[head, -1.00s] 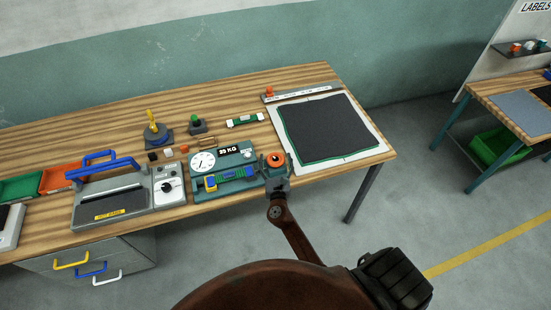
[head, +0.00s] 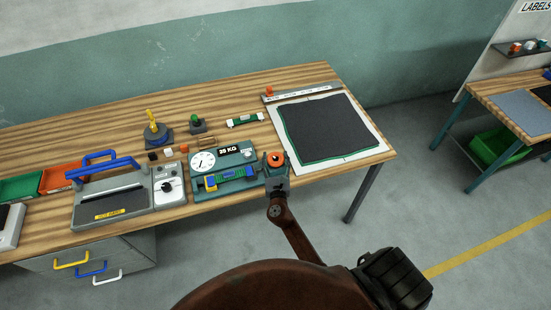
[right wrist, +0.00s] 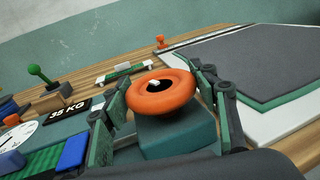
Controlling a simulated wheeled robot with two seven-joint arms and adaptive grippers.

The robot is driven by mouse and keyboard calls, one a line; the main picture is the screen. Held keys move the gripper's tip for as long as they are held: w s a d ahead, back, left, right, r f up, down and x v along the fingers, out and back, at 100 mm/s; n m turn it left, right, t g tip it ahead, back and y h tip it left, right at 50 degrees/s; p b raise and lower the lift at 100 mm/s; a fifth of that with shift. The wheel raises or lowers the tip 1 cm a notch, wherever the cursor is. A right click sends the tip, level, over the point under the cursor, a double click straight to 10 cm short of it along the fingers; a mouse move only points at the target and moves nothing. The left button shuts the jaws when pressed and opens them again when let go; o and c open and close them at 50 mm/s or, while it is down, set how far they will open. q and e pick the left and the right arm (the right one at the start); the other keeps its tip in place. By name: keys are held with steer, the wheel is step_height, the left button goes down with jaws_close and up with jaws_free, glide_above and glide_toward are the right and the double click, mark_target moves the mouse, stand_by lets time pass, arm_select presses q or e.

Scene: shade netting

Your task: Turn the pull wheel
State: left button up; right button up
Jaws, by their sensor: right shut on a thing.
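The orange pull wheel (head: 276,160) sits on the right end of the teal tester (head: 228,186), near the table's front edge. In the right wrist view the wheel (right wrist: 162,93) is a ring on a teal block, with a pale mark at its hub. My right gripper (head: 277,166) is shut on the wheel, and the right wrist view shows one finger on each side of its rim (right wrist: 165,98). The tester has a round dial (head: 203,161), a sign ending in "KG" and a green and blue strip held between its clamps. My left gripper is not in view.
A dark netting sheet (head: 325,127) lies on a white board to the right. A sealer with a blue handle (head: 98,166) stands left of the tester. A yellow-topped tool (head: 152,127), a green knob (head: 195,119) and a small level (head: 245,120) stand behind.

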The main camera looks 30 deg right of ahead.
steer(key=shift+a+m+g+h, duration=0.1)
steer(key=shift+m+g+h, duration=0.35)
steer(key=shift+h, duration=0.25)
steer(key=shift+m+g+h, duration=0.65)
steer(key=shift+m+h, duration=0.2)
steer(key=shift+h, duration=0.15)
steer(key=o, duration=1.2)
steer(key=shift+c, duration=0.2)
